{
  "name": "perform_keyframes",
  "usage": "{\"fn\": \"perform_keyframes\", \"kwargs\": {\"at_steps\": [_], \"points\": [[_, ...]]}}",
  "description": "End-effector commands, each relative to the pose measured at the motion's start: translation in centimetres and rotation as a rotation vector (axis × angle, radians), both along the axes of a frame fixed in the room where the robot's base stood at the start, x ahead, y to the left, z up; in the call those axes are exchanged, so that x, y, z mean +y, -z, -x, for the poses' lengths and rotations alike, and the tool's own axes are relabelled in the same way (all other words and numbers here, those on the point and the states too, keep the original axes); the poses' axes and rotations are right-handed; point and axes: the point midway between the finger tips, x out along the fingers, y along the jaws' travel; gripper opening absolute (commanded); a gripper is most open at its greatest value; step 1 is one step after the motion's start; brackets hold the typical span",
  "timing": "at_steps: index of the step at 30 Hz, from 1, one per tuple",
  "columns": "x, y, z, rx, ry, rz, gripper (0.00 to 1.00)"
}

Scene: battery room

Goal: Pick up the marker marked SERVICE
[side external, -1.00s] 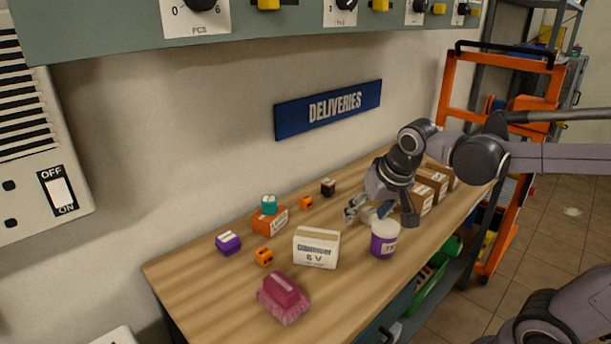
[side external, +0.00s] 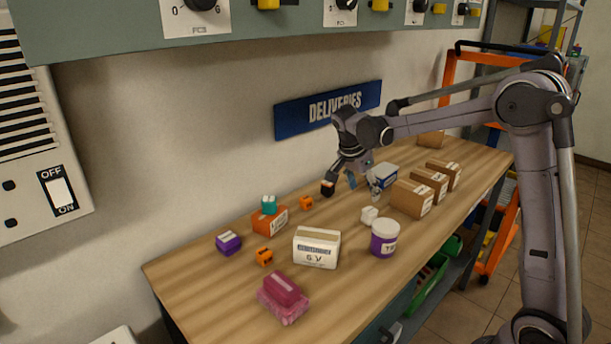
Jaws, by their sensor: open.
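Several small block-shaped markers lie on the wooden table: a purple one (side external: 228,243), an orange one (side external: 264,256), another orange one (side external: 306,202), a dark one (side external: 327,188) and a white one (side external: 369,215). A teal one (side external: 269,204) sits on top of an orange box (side external: 270,221). Their lettering is too small to read, so I cannot tell which says SERVICE. My gripper (side external: 354,184) is open and low over the back of the table. One finger overlaps the view near the dark marker; I cannot tell if they touch. Nothing shows held between the fingers.
A white battery box (side external: 316,248), a purple tub with white lid (side external: 384,238) and a pink sponge-like block (side external: 283,298) stand in front. A blue-white box (side external: 384,176) and brown cartons (side external: 411,198) are at the right. The wall with the DELIVERIES sign (side external: 328,108) runs behind.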

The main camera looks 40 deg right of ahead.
Motion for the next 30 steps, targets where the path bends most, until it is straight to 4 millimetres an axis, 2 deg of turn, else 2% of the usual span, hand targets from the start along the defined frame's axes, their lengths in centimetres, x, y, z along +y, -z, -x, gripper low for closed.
{"fn": "perform_keyframes", "kwargs": {"at_steps": [6,14,24,30], "points": [[-1.3,3.0,0.1,-0.002,-0.001,0.0,0.64],[-2.0,4.7,0.2,-0.001,-0.003,0.0,0.64],[-3.6,8.6,0.6,-0.001,-0.004,0.0,0.64],[-3.8,9.2,0.6,-0.002,-0.004,0.0,0.64]]}}
